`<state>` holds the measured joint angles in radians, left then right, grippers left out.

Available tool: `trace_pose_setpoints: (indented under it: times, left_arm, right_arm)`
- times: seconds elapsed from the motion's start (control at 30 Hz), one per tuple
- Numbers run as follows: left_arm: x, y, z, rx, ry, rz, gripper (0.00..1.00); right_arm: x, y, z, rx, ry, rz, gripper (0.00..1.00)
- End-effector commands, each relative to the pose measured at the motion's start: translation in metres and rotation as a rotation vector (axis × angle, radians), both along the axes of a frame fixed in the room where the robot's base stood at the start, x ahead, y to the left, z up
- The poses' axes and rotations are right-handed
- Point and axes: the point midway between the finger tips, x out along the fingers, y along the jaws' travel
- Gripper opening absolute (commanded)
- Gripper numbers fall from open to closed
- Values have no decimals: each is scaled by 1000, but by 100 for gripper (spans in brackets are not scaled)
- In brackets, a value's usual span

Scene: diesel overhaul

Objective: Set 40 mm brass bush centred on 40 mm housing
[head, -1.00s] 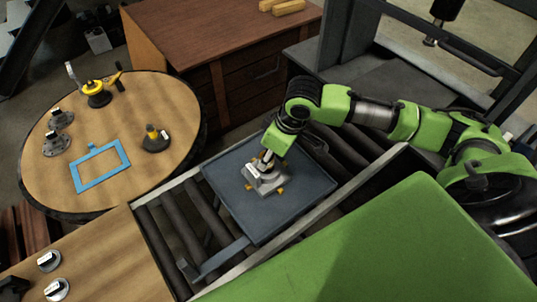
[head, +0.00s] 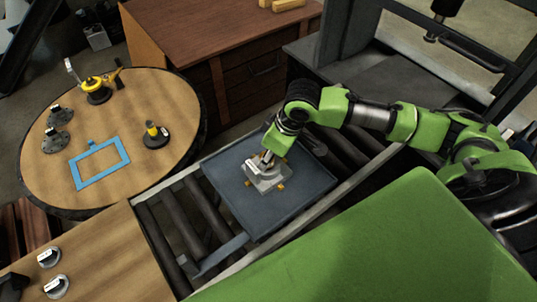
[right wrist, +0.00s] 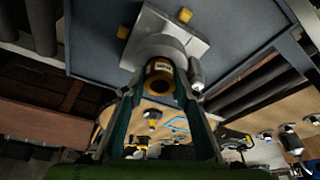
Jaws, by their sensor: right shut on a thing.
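The grey 40 mm housing (head: 268,184), with a square base and a raised round top, sits on a blue-grey tray (head: 302,200). It also shows in the right wrist view (right wrist: 196,48). My right gripper (right wrist: 158,92) is shut on the brass bush (right wrist: 160,70), a short brass ring with a dark label. In the head view my right gripper (head: 267,158) is right over the housing and hides most of the bush. The bush is at the housing's round top. I cannot tell whether it is seated or exactly centred. My left gripper is not in view.
Small yellow blocks (head: 281,185) stand by the housing on the tray. The tray rests on a roller conveyor (head: 212,210). A round table (head: 110,155) at left carries a blue frame (head: 100,165) and several parts. A wooden bench (head: 100,245) is at lower left.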

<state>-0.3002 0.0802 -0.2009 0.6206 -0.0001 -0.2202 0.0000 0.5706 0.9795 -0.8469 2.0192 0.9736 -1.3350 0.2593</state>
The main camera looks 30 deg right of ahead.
Motion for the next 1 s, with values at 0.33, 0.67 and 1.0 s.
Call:
trace_pose_setpoints:
  times: [0.33,0.67,1.0]
  left_arm:
    - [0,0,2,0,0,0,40]
    - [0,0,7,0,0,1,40]
    - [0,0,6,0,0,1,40]
  right_arm:
    - [0,0,0,1,0,0,7]
    - [0,1,-6,1,0,1,7]
    - [-1,1,-7,1,2,2,48]
